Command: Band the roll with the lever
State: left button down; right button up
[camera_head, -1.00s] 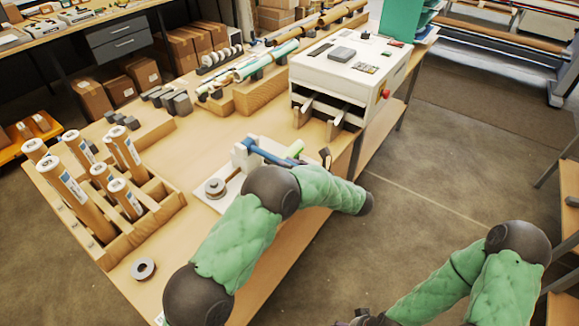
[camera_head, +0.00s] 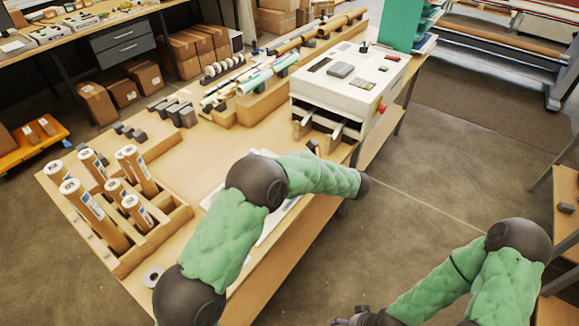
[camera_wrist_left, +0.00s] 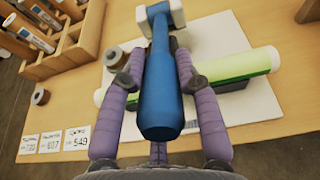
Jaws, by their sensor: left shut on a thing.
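The blue lever (camera_wrist_left: 160,95) points toward the camera in the left wrist view, its far end at a white bracket (camera_wrist_left: 155,14). My left gripper (camera_wrist_left: 157,65) is shut on the lever, with purple fingers on both sides of it. The green roll (camera_wrist_left: 235,72) lies crosswise below the lever on the white base plate (camera_wrist_left: 250,110); its middle is hidden by the lever and fingers. In the head view my left arm covers the lever, the roll and most of the plate (camera_head: 265,232). My right gripper (camera_head: 368,317) is only partly in view at the bottom edge.
A wooden rack (camera_head: 150,238) with several brown labelled rolls stands at the table's left. A tape ring (camera_head: 153,277) lies in front of it. The white laminator (camera_head: 345,85) stands at the table's right end. Numbered cards (camera_wrist_left: 52,141) lie at the table's edge.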

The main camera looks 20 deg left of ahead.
pick_arm(q)
jog(key=a+r+h+p, duration=0.1)
jog(key=r+h+p, duration=0.1)
jog(key=r+p, duration=0.1)
jog(key=w+a+r+g+h+p, duration=0.1)
jog(key=a+r+h+p, duration=0.1)
jog(key=p, duration=0.3)
jog(key=w+a+r+g+h+p, duration=0.1)
jog(key=a+r+h+p, duration=0.1)
jog(key=r+p, duration=0.2)
jog(key=shift+a+p, duration=0.25)
jog(key=shift+p, duration=0.25)
jog(key=w+a+r+g+h+p, duration=0.1)
jog(key=a+h+p, duration=0.2)
jog(key=p, duration=0.3)
jog(key=w+a+r+g+h+p, duration=0.1)
jog(key=w+a+h+p, duration=0.1)
jog(key=a+h+p, duration=0.2)
jog(key=a+p, duration=0.2)
jog(key=p, duration=0.1)
jog(key=shift+w+a+r+g+p, duration=0.3)
jog(key=shift+g, duration=0.1)
jog(key=shift+f, duration=0.1)
jog(key=c, duration=0.9)
grip_release()
notch_tip(320, 180, up, 12)
